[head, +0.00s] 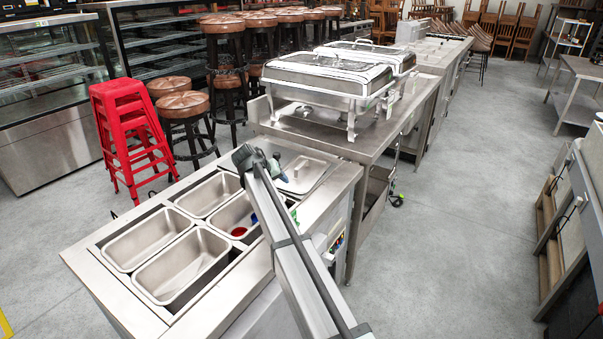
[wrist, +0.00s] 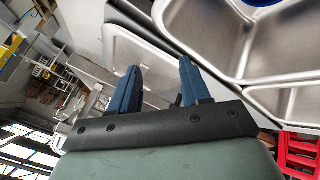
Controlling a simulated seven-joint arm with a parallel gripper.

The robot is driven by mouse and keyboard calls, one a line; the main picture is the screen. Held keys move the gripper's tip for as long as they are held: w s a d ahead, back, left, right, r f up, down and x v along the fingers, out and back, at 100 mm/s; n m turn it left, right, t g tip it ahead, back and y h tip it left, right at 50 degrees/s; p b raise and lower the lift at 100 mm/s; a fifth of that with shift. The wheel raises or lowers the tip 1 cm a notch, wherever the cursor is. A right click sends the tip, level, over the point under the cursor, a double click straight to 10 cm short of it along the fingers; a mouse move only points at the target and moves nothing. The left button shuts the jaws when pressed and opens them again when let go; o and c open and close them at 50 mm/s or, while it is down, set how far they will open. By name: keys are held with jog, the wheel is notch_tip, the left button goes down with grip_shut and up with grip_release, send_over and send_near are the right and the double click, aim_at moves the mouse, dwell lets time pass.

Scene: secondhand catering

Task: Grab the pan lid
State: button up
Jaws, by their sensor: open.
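The pan lid (head: 302,173) is a flat steel lid with a small handle, lying at the far end of the steel counter. In the wrist view the lid (wrist: 150,52) shows beyond and between my fingers, with a small dark piece, perhaps its handle, beside the right finger. My gripper (head: 277,166) is at the lid's left side in the head view and hides part of it. In the wrist view my gripper (wrist: 160,68) is open, its two blue fingers apart. I cannot tell whether a finger touches the lid.
Open steel pans (head: 150,239) are set in the counter nearer the camera; one holds a red item (head: 238,231) and a blue one. A chafing dish (head: 328,80) stands on the table behind. Red stools (head: 130,130) stand left. The aisle floor on the right is clear.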

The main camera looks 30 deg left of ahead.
jog(key=m, duration=0.1)
jog(key=m+t, duration=0.1)
jog(key=r+t, duration=0.1)
jog(key=shift+w+d+m, duration=0.3)
jog(key=shift+d+m, duration=0.05)
jog(key=shift+m, duration=0.05)
jog(key=shift+w+d+r+m+t, duration=0.1)
jog(key=shift+w+r+m+t, duration=0.05)
jog(key=shift+r+m+t, duration=0.45)
jog(key=r+m+t, duration=0.1)
jog(key=m+t+y, duration=0.1)
jog(key=m, duration=0.1)
jog(key=shift+r, duration=0.4)
send_near(301, 164)
jog(key=shift+w+f+m+y, duration=0.3)
jog(key=shift+w+f+m, duration=0.1)
jog(key=shift+w+f, duration=0.4)
jog(key=shift+d+r+x, duration=0.1)
jog(key=shift+d+x, duration=0.05)
jog(key=shift+x, duration=1.3)
jog(key=shift+d+r+x, duration=0.15)
jog(key=shift+x, duration=1.3)
jog(key=shift+w+a, duration=0.1)
jog(key=shift+a, duration=0.05)
jog(key=shift+c, duration=0.3)
grip_shut()
